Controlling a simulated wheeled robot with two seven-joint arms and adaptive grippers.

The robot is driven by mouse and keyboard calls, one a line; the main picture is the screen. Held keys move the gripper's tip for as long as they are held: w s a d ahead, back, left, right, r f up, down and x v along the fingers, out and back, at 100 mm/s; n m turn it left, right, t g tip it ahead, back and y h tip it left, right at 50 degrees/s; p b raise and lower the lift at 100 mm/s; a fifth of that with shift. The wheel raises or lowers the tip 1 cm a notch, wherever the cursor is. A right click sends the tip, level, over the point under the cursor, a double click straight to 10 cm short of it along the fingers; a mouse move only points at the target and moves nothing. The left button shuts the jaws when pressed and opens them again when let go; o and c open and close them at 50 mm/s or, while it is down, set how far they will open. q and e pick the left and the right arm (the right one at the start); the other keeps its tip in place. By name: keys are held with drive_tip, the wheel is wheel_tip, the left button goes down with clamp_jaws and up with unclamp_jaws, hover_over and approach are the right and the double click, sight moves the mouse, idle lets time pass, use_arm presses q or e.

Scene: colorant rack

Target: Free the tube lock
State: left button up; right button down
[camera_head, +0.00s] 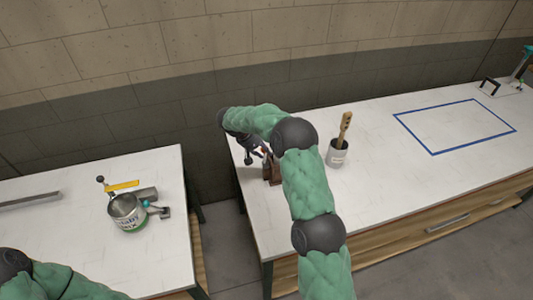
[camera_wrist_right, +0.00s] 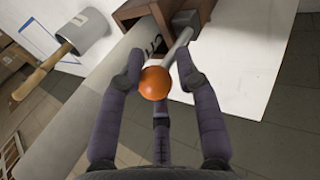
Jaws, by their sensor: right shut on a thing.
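My right gripper (camera_wrist_right: 158,82) is shut on an orange ball knob (camera_wrist_right: 154,83) at the end of a grey lever (camera_wrist_right: 177,48). The lever runs from the knob toward a brown rack (camera_wrist_right: 138,8). A pale grey tube (camera_wrist_right: 112,75) with dark print runs from the rack, beside the lever and partly behind the fingers. In the head view, my right gripper (camera_head: 263,152) is at the brown rack (camera_head: 271,175) near the left end of the right table; my arm partly hides them. My left gripper is out of view; only part of its arm shows at the lower left.
A blue-outlined rectangle (camera_head: 433,154) marks free table beyond. The left table holds a metal can (camera_head: 128,214) and a yellow strip (camera_head: 124,185). A gap separates the tables.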

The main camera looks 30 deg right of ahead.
drive_tip(key=a+h+b, duration=0.1)
drive_tip(key=h, duration=0.1)
drive_tip(key=a+f+g+h+b, duration=0.1)
drive_tip(key=h+b, duration=0.1)
drive_tip(key=w+a+h+b, duration=0.1)
drive_tip(key=a+h+b, duration=0.1)
drive_tip(key=shift+a+f+g+h, duration=0.1)
drive_tip(key=shift+f+g+h, duration=0.2)
drive_tip(key=shift+g, duration=0.1)
drive_tip(key=shift+r, duration=0.1)
idle(0.3)
drive_tip(key=c, duration=1)
unclamp_jaws()
drive_tip(key=shift+o, duration=1)
drive_tip(key=v, duration=1.2)
